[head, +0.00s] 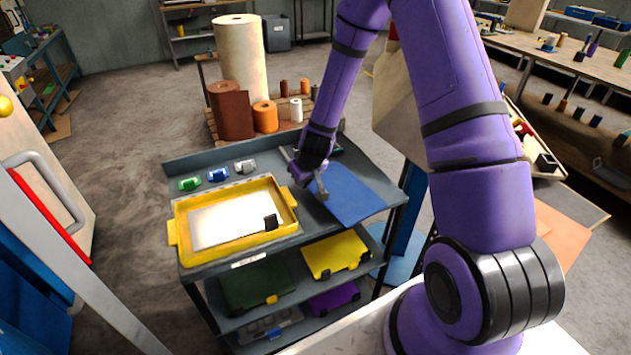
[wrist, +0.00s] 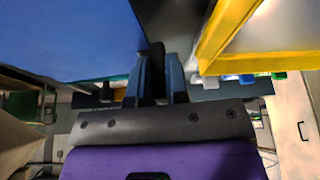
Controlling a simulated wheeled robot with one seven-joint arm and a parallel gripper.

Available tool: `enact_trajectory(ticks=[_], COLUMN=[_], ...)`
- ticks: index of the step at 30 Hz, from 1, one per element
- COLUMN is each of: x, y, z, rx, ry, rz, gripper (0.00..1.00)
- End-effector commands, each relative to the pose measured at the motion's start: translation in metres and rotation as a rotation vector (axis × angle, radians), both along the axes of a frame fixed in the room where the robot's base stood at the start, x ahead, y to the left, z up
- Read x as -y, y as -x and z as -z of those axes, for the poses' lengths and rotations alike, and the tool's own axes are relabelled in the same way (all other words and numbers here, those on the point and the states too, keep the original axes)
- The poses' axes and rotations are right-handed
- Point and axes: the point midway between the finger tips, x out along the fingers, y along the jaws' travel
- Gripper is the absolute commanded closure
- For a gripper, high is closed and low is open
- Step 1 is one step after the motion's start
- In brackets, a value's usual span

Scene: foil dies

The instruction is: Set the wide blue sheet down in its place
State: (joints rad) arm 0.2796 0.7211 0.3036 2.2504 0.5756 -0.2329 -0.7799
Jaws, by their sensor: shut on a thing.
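The wide blue sheet (head: 352,192) is at the right end of the cart's top, to the right of the yellow tray (head: 178,232). My gripper (head: 322,192) is at the sheet's left edge, pointing down. In the wrist view the fingers (wrist: 158,72) are closed on a dark tab beside the blue sheet (wrist: 65,38); the tab seems to belong to the sheet. I cannot tell whether the sheet touches the cart top or is slightly above it. The yellow tray holds a white sheet (head: 225,222) with a black block (head: 270,221) on it.
Green, blue and white small items (head: 218,175) line the cart's back left. Yellow (head: 335,253), green and purple cases fill the lower shelves of the cart (head: 180,165). Rolls (head: 232,112) stand behind. A workbench (head: 560,65) is at the right.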

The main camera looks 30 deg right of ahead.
Motion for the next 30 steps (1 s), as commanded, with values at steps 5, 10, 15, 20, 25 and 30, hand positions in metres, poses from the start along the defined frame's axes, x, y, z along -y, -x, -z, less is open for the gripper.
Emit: enact_trajectory(ticks=[5,10,15,20,25,30], x=[0.008,0.014,0.021,0.03,0.039,0.044], y=[0.006,0.015,0.027,0.041,0.055,0.062], z=[-0.011,-0.024,-0.039,-0.055,-0.069,-0.076], rx=[0.002,0.003,0.002,0.001,0.0,0.0], ry=[-0.002,-0.001,0.001,0.002,0.002,0.003], rz=[-0.21,-0.477,-0.759,-1.037,-1.281,-1.403], gripper=[1.0,1.0,1.0,1.0,1.0,1.0])
